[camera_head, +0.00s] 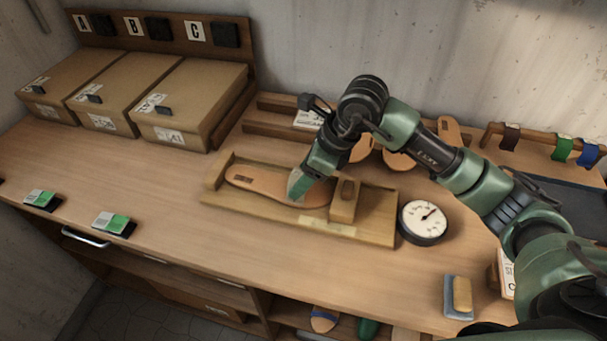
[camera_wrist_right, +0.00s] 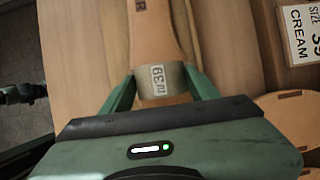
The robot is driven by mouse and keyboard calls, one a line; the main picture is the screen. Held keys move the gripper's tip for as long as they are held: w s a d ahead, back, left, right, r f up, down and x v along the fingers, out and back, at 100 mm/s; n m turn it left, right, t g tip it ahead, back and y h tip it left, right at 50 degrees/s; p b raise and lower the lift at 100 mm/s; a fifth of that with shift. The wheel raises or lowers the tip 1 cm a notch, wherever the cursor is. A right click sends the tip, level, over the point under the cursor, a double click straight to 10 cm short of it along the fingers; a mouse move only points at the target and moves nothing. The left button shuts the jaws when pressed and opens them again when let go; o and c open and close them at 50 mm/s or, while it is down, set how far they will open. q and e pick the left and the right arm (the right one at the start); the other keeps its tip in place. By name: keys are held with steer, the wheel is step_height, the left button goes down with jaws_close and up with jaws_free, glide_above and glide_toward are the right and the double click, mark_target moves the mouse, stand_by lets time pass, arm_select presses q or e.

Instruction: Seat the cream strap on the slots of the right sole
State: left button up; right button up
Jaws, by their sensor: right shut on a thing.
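The tan right sole (camera_head: 260,179), marked R in the right wrist view (camera_wrist_right: 150,25), lies in a wooden fixture (camera_head: 225,199) on the bench. My right gripper (camera_head: 297,192) is at the sole's front part, next to the fixture's wooden block (camera_head: 345,203). The strap lies across the sole. Whether its ends sit in the slots is hidden by the fingers.
A rack (camera_head: 530,137) with coloured straps is at the back right. Boxes (camera_head: 190,100) stand at the back left. A brush or sponge block (camera_head: 459,297) lies at the front right. The bench left of the fixture is mostly clear.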

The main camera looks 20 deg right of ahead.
steer(key=shift+f, duration=0.25)
steer(key=o, duration=1.2)
steer(key=b+v, duration=0.2)
steer(key=v, duration=0.6)
